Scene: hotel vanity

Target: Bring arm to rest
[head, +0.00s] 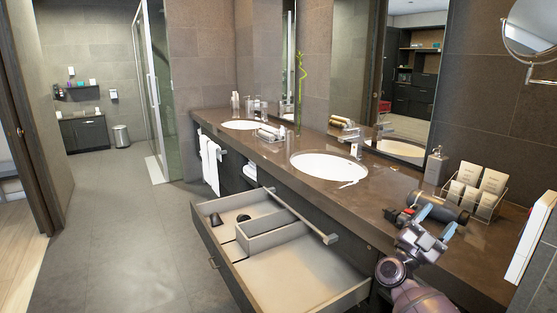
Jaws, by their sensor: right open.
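My right gripper (438,220) is at the lower right of the head view, over the front part of the vanity counter (385,196). Its two light blue fingers are apart, with nothing seen held between them. A dark cylindrical thing (452,209), perhaps a hair dryer, lies on the counter just behind the fingers. A dark part with some red shows at its left end. The fingers overlap it in the picture, so I cannot tell whether they touch it. My left gripper is not in view.
An open drawer (280,284) with a divider juts out left of my right arm; small dark things lie in its left part. A rack of cards (478,190), a soap dispenser (435,167) and a basin (328,166) are on the counter. The floor at left is clear.

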